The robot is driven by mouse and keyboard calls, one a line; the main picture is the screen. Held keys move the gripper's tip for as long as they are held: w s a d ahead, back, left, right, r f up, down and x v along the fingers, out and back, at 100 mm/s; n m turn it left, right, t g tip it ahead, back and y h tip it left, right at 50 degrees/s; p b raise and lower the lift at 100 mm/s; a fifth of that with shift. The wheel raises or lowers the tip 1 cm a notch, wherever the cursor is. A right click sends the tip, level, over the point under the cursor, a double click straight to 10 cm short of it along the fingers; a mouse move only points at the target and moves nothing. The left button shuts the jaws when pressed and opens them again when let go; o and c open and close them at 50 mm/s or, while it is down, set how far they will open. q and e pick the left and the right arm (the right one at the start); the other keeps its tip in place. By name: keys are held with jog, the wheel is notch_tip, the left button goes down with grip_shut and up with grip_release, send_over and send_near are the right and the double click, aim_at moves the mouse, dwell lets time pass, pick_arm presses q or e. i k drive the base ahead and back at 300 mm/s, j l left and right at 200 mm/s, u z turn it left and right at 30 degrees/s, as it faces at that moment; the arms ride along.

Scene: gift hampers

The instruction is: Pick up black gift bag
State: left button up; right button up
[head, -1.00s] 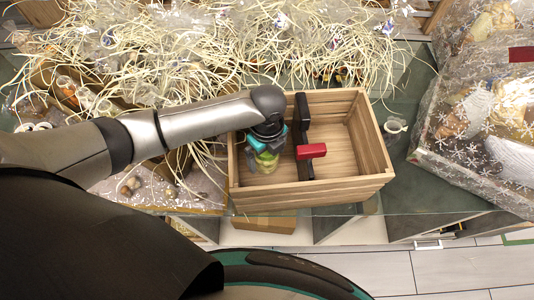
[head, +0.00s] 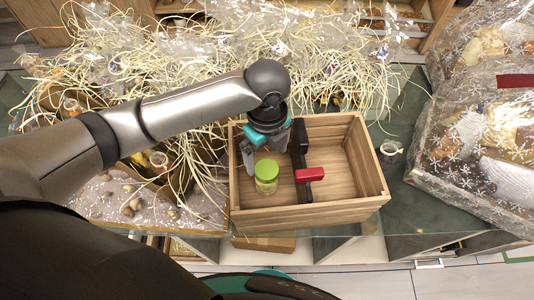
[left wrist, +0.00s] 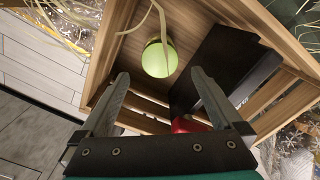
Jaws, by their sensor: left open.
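A wooden crate (head: 374,180) holds a tall narrow black item, seemingly the black gift bag (head: 299,146), upright across its middle. The bag also shows in the left wrist view (left wrist: 225,62), on the right inside the crate. A green-lidded jar (head: 266,177) stands in the crate's left part; its round lid (left wrist: 159,60) lies between my fingertips as seen from the wrist. My left gripper (head: 266,158) is open and empty above the jar, just left of the bag. My right gripper is not in view.
A red item (head: 309,174) sits against the bag's near end. The crate's right part is empty. Pale straw and clear wrap (head: 200,60) fill the back.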

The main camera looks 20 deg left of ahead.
aim_at(386, 154)
jog(key=l+z, duration=0.35)
jog(key=i+l+z, duration=0.1)
jog(key=z, duration=0.25)
jog(key=i+l+z, duration=0.2)
jog(key=z, duration=0.2)
